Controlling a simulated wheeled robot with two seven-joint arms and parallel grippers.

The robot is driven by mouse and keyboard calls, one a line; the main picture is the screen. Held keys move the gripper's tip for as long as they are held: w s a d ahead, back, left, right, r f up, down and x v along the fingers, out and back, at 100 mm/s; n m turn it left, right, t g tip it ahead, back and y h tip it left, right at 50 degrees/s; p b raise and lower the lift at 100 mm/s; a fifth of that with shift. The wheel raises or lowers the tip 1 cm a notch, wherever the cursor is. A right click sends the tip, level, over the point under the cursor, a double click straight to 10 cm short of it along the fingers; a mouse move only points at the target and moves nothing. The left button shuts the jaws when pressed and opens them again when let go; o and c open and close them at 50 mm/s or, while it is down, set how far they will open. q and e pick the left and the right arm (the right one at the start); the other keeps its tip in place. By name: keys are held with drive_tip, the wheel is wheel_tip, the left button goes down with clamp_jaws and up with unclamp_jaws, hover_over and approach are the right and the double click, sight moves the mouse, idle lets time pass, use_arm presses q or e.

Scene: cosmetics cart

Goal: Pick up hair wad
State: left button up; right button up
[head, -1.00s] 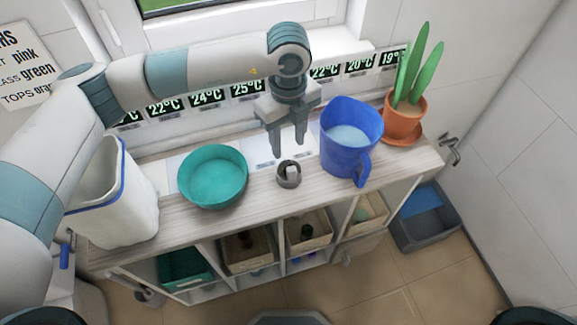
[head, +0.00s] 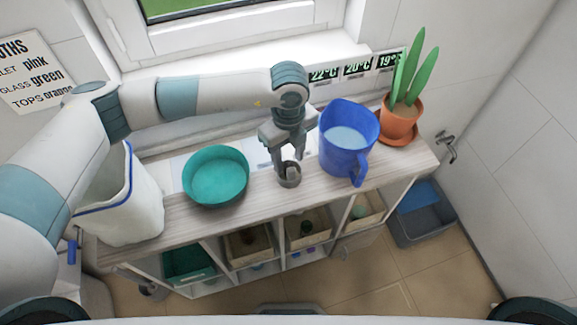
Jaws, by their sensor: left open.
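A small dark grey, round, cup-like thing (head: 289,178) stands on the wooden cart top between the teal bowl and the blue jug. A hair wad cannot be made out clearly; a small pale lump inside the grey cup is now mostly hidden by the fingers. My left gripper (head: 288,162) points down with its jaws apart, its fingertips at the cup's rim. Whether the fingers touch the cup or its contents cannot be told. My right gripper is not in view.
The teal bowl (head: 216,177) stands left of the cup, the blue jug (head: 346,148) with pale liquid close on the right. A potted plant (head: 401,122) is at the right end, a white bin (head: 137,207) at the left. Shelf boxes (head: 247,246) sit below.

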sight(288, 161)
use_arm(q)
drive_tip(key=shift+c, duration=0.5)
clamp_jaws()
drive_tip(key=shift+r, duration=0.1)
drive_tip(key=shift+r+b, duration=0.45)
drive_tip(key=shift+r, duration=0.1)
wheel_tip(288, 161, up, 9)
drive_tip(key=b, duration=0.3)
drive_tip(key=shift+f, duration=0.15)
